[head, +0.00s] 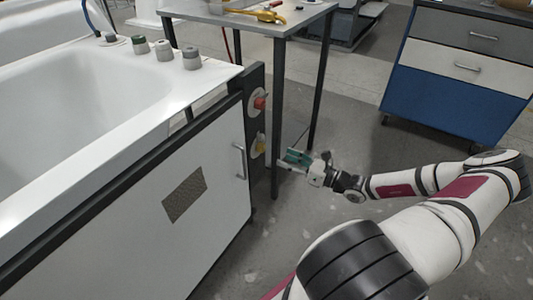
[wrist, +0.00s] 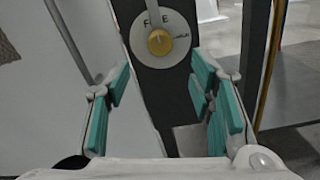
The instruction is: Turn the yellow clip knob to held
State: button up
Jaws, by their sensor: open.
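The yellow clip knob (wrist: 159,42) sits on a round pale dial plate (wrist: 178,52) on a dark upright panel, in the upper middle of the wrist view. A grey bar runs up from the knob across the top lettering, which looks like FREE. Smaller lettering at the plate's right is too blurred to read surely. In the head view the yellow knob (head: 260,143) is low on the panel at the tub's end. My gripper (head: 296,158) is open and empty, just right of the knob. In the wrist view its teal fingers (wrist: 163,88) are spread, with the knob beyond and above them.
A red knob (head: 259,103) is above the yellow one on the same panel. The white cabinet door with a handle (head: 240,161) is to the left. A blue drawer cabinet (head: 455,75) is back right; open floor lies between.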

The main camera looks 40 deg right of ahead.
aim_at(264, 149)
jog(key=b+x, duration=0.2)
jog(key=x, duration=0.6)
jog(key=shift+w+a, duration=0.1)
jog(key=shift+w, duration=0.2)
jog(key=shift+c, duration=0.5)
jog(key=c, duration=1.1)
